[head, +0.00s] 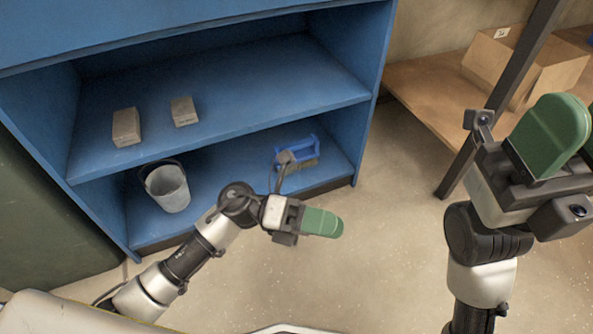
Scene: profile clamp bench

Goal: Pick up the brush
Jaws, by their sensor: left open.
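The brush (307,147) has a blue handle and yellowish bristles. It lies on the lower shelf of the blue cabinet, toward the right end. Part of my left arm's wrist covers its left side. My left gripper (322,223) has green fingers and is in front of and below the brush in the picture, apart from it. It is open and holds nothing that I can see. My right gripper (552,137), also with green fingers, is raised at the right, far from the brush.
A grey bucket (168,190) stands on the lower shelf (232,175), left of the brush. Two grey-brown blocks (126,127) (184,111) sit on the upper shelf (260,85) above. A cardboard box (497,62) is on a wooden bench (425,88) at the right. The floor (385,220) between is clear.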

